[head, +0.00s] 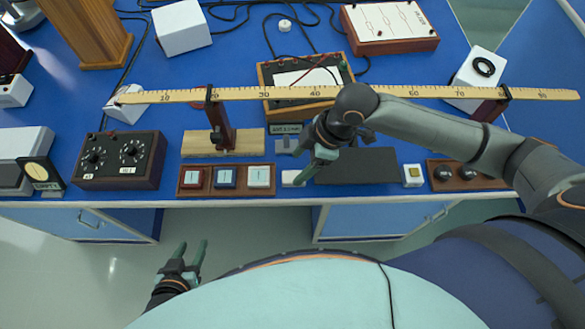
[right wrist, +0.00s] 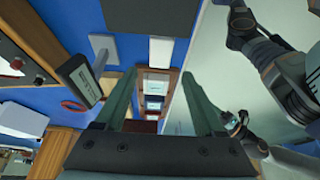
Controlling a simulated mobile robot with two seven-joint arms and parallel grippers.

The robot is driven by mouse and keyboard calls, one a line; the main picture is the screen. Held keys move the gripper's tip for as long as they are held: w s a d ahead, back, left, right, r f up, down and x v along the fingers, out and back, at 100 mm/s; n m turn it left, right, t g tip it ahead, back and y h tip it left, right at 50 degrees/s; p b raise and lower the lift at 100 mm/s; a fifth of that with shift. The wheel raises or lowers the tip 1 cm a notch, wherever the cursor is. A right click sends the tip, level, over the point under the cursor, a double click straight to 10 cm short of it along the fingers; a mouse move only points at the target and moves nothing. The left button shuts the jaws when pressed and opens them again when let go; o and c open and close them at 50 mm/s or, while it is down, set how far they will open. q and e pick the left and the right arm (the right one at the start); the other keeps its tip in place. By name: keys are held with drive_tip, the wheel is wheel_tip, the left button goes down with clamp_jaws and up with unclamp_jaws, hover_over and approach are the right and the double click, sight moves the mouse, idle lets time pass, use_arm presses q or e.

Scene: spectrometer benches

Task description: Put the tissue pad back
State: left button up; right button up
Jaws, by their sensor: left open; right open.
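A small white block (head: 291,178), which looks like the tissue pad, lies on the blue bench near its front edge, between a wooden tray (head: 226,192) and a dark mat (head: 365,166). My right gripper (head: 312,168) is over the bench just beside and above it, fingers apart and empty. In the right wrist view the white block (right wrist: 161,52) shows ahead, between the lines of the open fingers (right wrist: 159,76); contact cannot be told. My left gripper (head: 193,246) is open and empty, low in front of the bench.
The tray holds red, blue and white square pieces. A long yellow ruler (head: 270,94) spans above the bench on a stand (head: 218,122). A dark knob box (head: 120,160) stands left. A small white block with a yellow top (head: 413,176) is right of the mat.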

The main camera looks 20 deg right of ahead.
drive_tip(key=v, duration=0.6)
drive_tip(key=shift+r, duration=0.2)
